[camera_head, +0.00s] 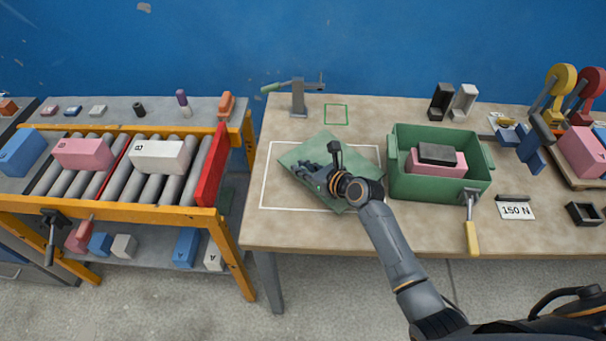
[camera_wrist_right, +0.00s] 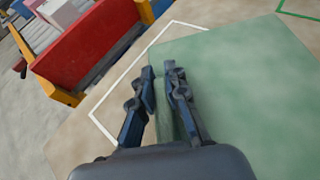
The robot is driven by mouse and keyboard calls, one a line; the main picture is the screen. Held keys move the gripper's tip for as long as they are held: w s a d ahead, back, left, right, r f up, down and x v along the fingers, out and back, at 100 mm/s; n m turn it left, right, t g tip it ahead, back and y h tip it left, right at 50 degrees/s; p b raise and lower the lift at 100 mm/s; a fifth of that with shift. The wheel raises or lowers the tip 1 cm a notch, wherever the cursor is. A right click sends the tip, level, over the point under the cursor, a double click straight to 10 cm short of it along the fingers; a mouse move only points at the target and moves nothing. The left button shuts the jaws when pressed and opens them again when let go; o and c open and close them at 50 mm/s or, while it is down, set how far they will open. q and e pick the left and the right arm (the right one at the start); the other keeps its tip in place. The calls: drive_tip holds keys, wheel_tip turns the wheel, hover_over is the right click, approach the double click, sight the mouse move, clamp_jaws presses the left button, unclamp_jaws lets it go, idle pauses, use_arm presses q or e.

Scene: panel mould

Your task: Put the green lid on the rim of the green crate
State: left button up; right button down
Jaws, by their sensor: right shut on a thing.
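The green lid (camera_head: 330,150) is a flat plate over the white outlined area of the table, left of the crate and turned at an angle. It also shows in the wrist view (camera_wrist_right: 245,95). My right gripper (camera_head: 318,172) is shut on the lid's left part; in the wrist view its two fingers (camera_wrist_right: 162,95) pinch the lid's edge. I cannot tell whether the lid is lifted clear of the table. The green crate (camera_head: 420,190) stands open to the right, with a pink block (camera_head: 452,168) and a black block (camera_head: 437,152) inside. My left gripper is not in view.
A clamp with a yellow handle (camera_head: 472,235) is at the crate's front right. A green-handled clamp (camera_head: 298,100) stands at the back left. Black and grey holders (camera_head: 441,100) stand behind the crate. A roller conveyor (camera_head: 120,165) with a red end plate (camera_head: 213,165) is left.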

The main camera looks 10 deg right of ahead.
drive_tip(key=shift+f, duration=1.25)
drive_tip(key=c, duration=1.8)
unclamp_jaws()
drive_tip(key=shift+f, duration=0.15)
drive_tip(key=o, duration=0.4)
drive_tip(key=shift+o, duration=0.2)
